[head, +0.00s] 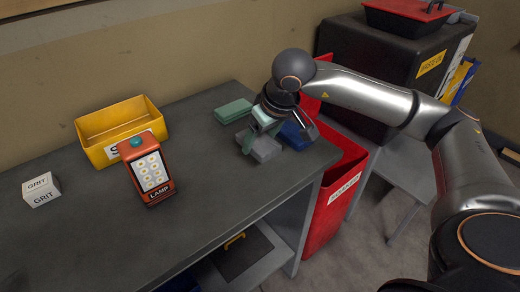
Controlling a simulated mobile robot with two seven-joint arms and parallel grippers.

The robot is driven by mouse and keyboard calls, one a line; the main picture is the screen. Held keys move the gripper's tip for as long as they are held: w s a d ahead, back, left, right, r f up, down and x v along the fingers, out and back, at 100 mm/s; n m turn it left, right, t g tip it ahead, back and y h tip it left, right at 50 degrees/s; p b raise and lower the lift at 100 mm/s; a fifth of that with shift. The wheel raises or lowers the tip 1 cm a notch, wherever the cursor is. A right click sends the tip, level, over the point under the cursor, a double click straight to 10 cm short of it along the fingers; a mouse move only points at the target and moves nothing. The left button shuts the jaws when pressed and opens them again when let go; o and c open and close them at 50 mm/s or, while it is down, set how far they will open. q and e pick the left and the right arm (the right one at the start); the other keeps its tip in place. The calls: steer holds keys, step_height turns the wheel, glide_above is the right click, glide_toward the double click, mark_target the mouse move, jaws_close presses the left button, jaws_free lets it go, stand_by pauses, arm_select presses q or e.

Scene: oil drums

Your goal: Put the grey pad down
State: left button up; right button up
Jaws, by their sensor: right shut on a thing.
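The grey pad (266,149) is a small light-grey block at the right end of the grey table. My right gripper (276,138) comes down over it from above and is shut on it. The pad is at or just above the table top; I cannot tell whether it touches. A green pad (233,111) lies behind it to the left. A blue pad (296,137) lies close on its right, partly hidden by my gripper. My left gripper is not in view.
On the table (215,195) stand a yellow bin (96,155), an orange lamp box (150,178) and a white grit box (41,190). A red bin (341,199) stands beyond the right edge, with a black cabinet (375,62) behind. The table's front middle is clear.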

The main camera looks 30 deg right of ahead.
mark_target(260, 150)
steer(key=shift+w+d+f, duration=0.2)
steer(key=shift+w+f, duration=0.2)
steer(key=shift+f, duration=0.15)
step_height(260, 150, down, 4)
steer(key=shift+w+d+r, duration=0.1)
steer(key=shift+w+r, duration=0.05)
steer(key=shift+r, duration=0.1)
steer(key=shift+f, duration=0.25)
steer(key=o, duration=0.7)
steer(key=shift+b, duration=0.3)
steer(key=shift+o, duration=2.2)
